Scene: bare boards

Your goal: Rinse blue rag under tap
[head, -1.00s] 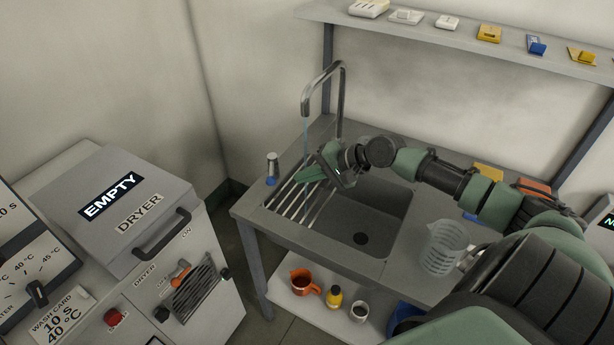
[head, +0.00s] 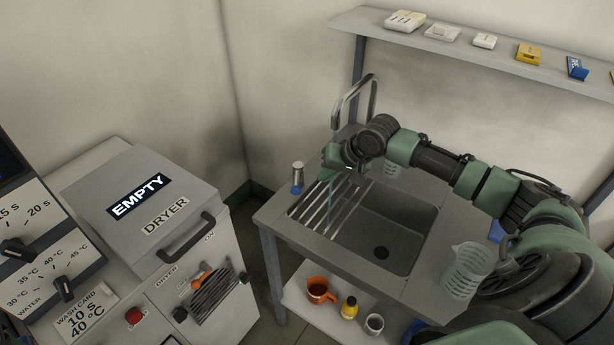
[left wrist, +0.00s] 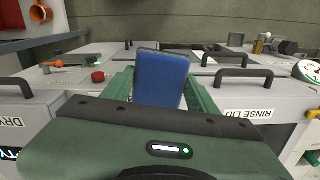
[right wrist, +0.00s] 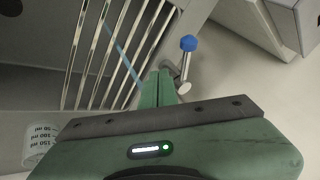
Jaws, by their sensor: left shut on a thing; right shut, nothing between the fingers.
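The blue rag (left wrist: 160,80) is held upright, like a folded pad, between the fingers of my left gripper (left wrist: 160,92), which is shut on it. The rag and left gripper are outside the head view. The tap (head: 354,102) arches over the sink (head: 395,232), and a thin water stream (right wrist: 120,55) falls at the slatted drainer. A chrome lever with a blue ball (right wrist: 189,43) stands at the sink's left rear; it also shows in the head view (head: 297,176). My right gripper (right wrist: 158,88) is shut and empty close beside the lever; contact is unclear.
The dryer (head: 145,205), its sign reading EMPTY, stands left, across a floor gap. A clear measuring jug (head: 466,270) stands on the counter right of the sink. An orange mug (head: 318,290) and yellow bottle (head: 349,308) sit on the lower shelf. A rinse lid (left wrist: 240,85) shows in the left wrist view.

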